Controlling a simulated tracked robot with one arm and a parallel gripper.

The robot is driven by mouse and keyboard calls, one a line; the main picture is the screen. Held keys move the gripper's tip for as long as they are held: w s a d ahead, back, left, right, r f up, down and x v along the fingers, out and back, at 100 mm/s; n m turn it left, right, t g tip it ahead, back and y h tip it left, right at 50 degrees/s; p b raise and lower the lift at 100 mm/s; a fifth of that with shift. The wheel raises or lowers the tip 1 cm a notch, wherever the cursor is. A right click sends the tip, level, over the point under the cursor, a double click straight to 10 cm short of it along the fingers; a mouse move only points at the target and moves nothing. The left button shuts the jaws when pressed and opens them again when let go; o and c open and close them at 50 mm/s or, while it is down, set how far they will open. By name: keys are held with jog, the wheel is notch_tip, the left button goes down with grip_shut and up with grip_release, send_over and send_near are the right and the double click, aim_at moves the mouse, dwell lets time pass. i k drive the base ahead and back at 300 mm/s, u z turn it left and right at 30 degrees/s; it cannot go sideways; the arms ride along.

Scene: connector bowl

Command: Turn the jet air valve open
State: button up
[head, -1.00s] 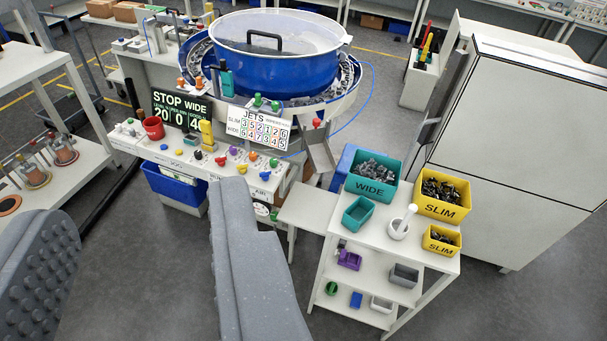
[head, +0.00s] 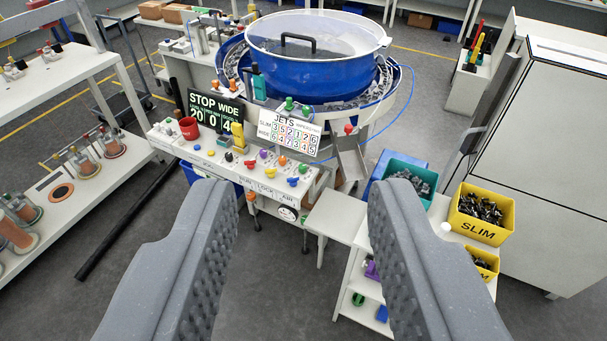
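The control panel (head: 222,158) of the feeder station is ahead of me, with small coloured knobs and levers on top. An "AIR" label (head: 287,198) is at the right end of its front edge. A round dial (head: 287,213) sits below that label, with small fittings beside it. I cannot tell for certain which part is the jet air valve, nor its setting. My gripper (head: 303,192) is open and empty, its two grey fingers wide apart. The panel's right end shows between the fingers, beyond them; nothing is touched.
A blue bowl (head: 318,70) stands behind the panel, with a "JETS" board (head: 289,134) and "STOP WIDE" display (head: 215,109) before it. A white side table (head: 338,217) and a yellow "SLIM" bin (head: 479,215) are at right. A shelf (head: 100,168) is left.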

aim_at(293, 181)
jog(key=i, duration=0.9)
jog(key=u, duration=0.05)
jog(key=k, duration=0.65)
jog(key=z, duration=0.35)
jog(key=i, duration=1.3)
jog(key=u, duration=0.55)
